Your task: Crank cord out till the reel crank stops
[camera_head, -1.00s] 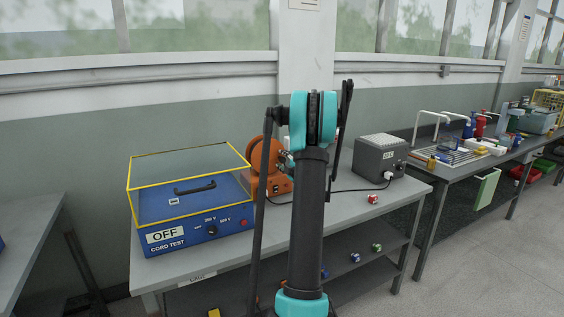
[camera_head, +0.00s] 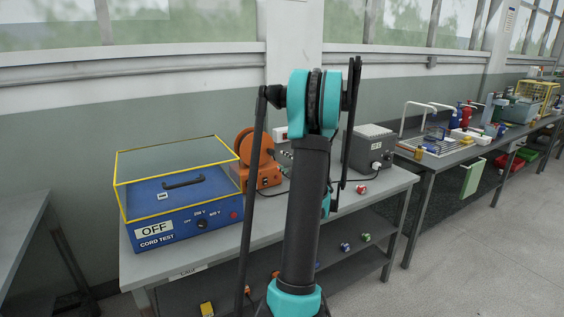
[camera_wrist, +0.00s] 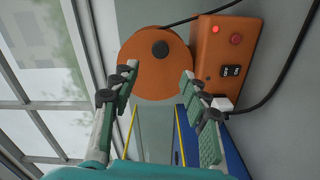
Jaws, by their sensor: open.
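The orange cord reel shows in the head view (camera_head: 255,158), partly hidden behind my arm. In the wrist view its round orange disc (camera_wrist: 156,68) has a dark round knob (camera_wrist: 160,48), which may be the crank handle. My gripper (camera_wrist: 160,75) is open and empty. Its fingertips show in front of the disc, one on each side of the knob and apart from it. In the head view my gripper is hidden behind the arm. A black cord (camera_wrist: 205,12) runs from the top of the reel past an orange control box (camera_wrist: 222,50) with a lit red lamp.
The blue cord test box (camera_head: 180,205), labelled OFF, with a yellow-edged clear cover, stands left of the reel. A grey box (camera_head: 369,148) stands to the right. A small red item (camera_head: 361,189) lies on the bench (camera_head: 395,181). Windows are behind.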

